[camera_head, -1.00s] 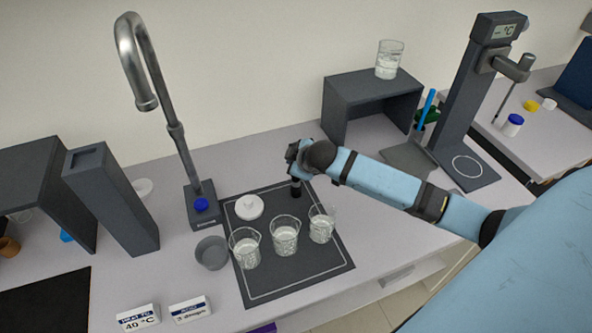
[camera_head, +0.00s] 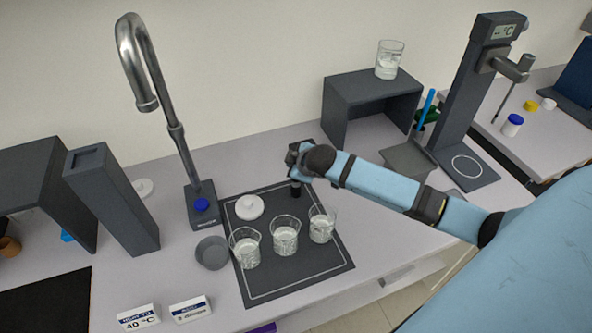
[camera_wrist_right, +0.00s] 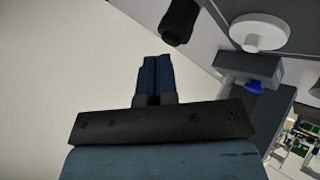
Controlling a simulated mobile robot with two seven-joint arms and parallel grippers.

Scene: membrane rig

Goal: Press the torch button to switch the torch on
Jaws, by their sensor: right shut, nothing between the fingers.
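A dark upright cylinder, which looks like the torch (camera_head: 296,188), stands at the back of the black mat (camera_head: 300,277). It also shows at the top of the right wrist view (camera_wrist_right: 181,22); I cannot make out its button or any light from it. My right gripper (camera_head: 293,158) is over the cylinder's top in the head view, partly hidden by its own wrist. In the wrist view its two blue fingers (camera_wrist_right: 153,78) are together and empty, with a visible gap in the picture between their tips and the cylinder. My left gripper is not in view.
Several beakers of clear liquid (camera_head: 285,237) stand on the mat in front of the cylinder. A white knobbed lid (camera_head: 249,207) lies to its left. A tap with a blue button (camera_head: 201,204) stands further left. A dark shelf (camera_head: 372,92) stands behind, with a beaker on top.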

